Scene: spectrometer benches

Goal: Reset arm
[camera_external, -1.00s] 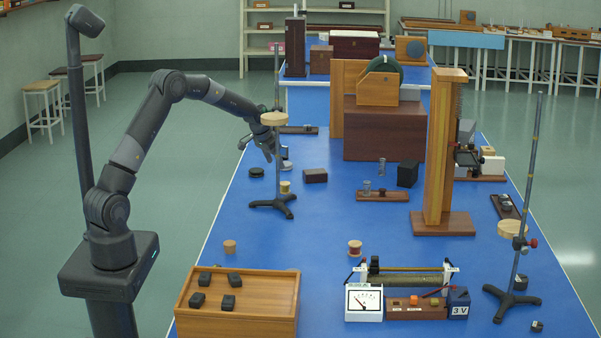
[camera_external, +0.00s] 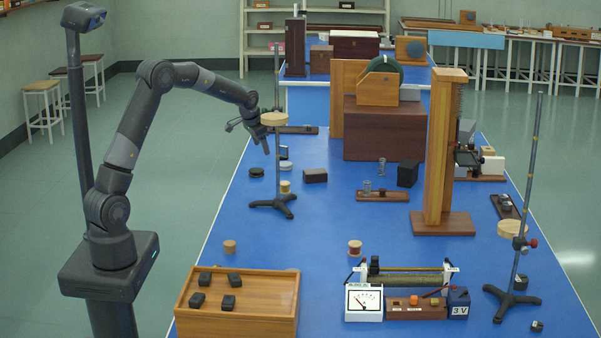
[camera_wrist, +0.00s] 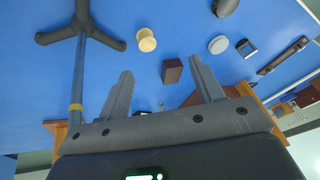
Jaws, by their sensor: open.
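My gripper (camera_external: 263,145) is above the left edge of the blue bench (camera_external: 310,230), behind a retort stand. In the wrist view my gripper (camera_wrist: 165,82) has its two fingers spread wide with nothing held between them. A dark brown block (camera_wrist: 172,71) shows between the fingers, on the bench below and apart from them. The same block (camera_external: 315,175) stands on the bench in the external view. The stand's ring partly hides my gripper in the external view.
The retort stand (camera_external: 277,202) rises close to my gripper; its rod (camera_wrist: 77,80) passes the left finger in the wrist view. A tall wooden apparatus (camera_external: 440,150) and a dark red box (camera_external: 385,128) stand to the right.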

